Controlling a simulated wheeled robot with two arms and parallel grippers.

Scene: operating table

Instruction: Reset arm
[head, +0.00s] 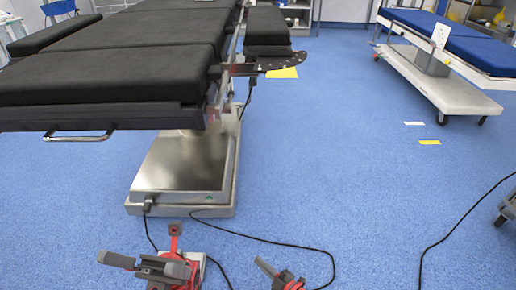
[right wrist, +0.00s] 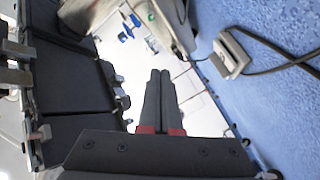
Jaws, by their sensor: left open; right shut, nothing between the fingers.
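My left gripper (head: 145,262) is low in the head view, in front of the operating table (head: 110,75), and open with nothing seen between its dark fingers. My right gripper (head: 264,267) is low in the head view, right of the left one, over the blue floor. In the right wrist view the right gripper (right wrist: 158,74) shows its two dark fingers side by side, shut and empty. A dark, flat, pointed part (head: 272,65) sticks out to the right from the table's side rail. Neither gripper touches the table in view.
The table's steel base (head: 185,165) stands ahead of my grippers. Black cables (head: 270,243) lie on the floor near them. A bed with blue pads (head: 455,40) on a white wheeled base stands at the upper right. The blue floor (head: 350,150) between is mostly clear.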

